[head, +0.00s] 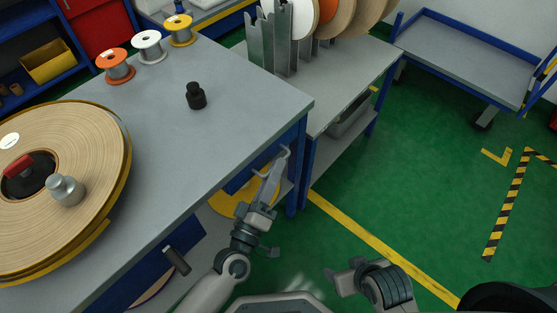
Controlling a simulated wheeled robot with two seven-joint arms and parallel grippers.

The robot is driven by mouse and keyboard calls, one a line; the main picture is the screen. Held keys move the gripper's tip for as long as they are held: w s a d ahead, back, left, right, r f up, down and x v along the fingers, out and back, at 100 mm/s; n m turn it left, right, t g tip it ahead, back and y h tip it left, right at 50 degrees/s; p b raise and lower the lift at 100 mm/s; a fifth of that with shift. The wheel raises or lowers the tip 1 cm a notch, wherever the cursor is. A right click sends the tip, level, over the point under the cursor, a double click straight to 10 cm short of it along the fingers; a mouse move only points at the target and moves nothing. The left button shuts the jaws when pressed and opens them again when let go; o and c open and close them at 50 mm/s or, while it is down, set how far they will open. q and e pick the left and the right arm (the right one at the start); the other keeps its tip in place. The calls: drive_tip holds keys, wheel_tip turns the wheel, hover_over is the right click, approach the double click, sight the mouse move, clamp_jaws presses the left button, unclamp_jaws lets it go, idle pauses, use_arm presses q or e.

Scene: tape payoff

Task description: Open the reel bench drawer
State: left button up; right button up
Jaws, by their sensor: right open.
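The reel bench (240,100) has a grey top and blue frame. Its blue drawer front (150,270) is under the near edge at lower left, with a dark bar handle (176,260). The drawer looks closed, though the steep view hides its depth. My left gripper (284,157) is beside the bench's right end, up and right of the handle and clear of it.
A large tape reel (100,150) with a red-handled hub lies on the bench at left. A rack table (350,60) and blue cart (465,60) are behind. Green floor (420,190) at right is clear.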

use_arm(q)
drive_tip(key=shift+x, duration=1.25)
drive_tip(key=shift+s, duration=0.1)
clamp_jaws()
idle(0.5)
